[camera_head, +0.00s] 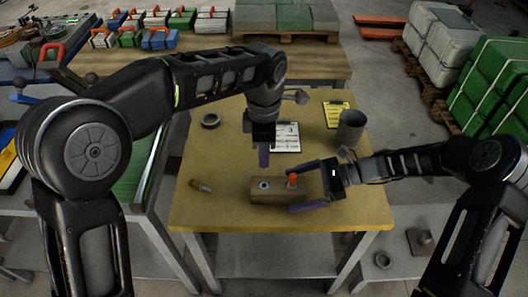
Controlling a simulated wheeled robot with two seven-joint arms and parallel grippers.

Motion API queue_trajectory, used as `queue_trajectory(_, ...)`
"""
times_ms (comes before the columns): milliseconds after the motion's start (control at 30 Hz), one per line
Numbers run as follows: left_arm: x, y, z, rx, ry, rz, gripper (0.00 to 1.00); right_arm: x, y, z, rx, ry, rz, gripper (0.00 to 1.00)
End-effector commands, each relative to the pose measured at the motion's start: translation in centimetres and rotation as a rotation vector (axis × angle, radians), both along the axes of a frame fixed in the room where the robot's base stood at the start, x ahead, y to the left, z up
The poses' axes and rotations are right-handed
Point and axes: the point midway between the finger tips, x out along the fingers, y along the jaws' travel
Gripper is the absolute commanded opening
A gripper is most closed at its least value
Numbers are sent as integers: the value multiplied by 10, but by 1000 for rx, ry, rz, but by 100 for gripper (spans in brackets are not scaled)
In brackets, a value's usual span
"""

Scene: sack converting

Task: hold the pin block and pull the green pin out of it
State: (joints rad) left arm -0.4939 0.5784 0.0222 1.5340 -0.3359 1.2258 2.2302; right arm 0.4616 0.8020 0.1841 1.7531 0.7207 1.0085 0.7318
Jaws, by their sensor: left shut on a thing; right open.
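The pin block (272,198), a tan wooden block, lies on the yellow-topped table. An orange-red pin (292,180) stands in its right half, and a dark round hole (264,185) shows in its left half. My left gripper (263,163) points down above the hole, apart from the block. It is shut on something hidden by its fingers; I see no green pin. My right gripper (293,189) comes from the right and is open, with one finger behind the block's right end and one in front. I cannot tell whether they touch it.
A brown-tipped tool (200,186) lies left of the block. A dark ring (211,120), a white sheet (287,138), a yellow clipboard (336,113) and a grey cylinder (351,129) are at the back. The table's front left is clear.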

Motion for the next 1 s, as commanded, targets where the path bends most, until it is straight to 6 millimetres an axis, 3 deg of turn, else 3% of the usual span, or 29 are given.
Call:
queue_trajectory(367,0,0,2,0,0,0,0,0,-3,2,0,0,-1,100)
queue_trajectory(1000,0,0,12,0,0,0,0,0,-34,17,0,0,0,100)
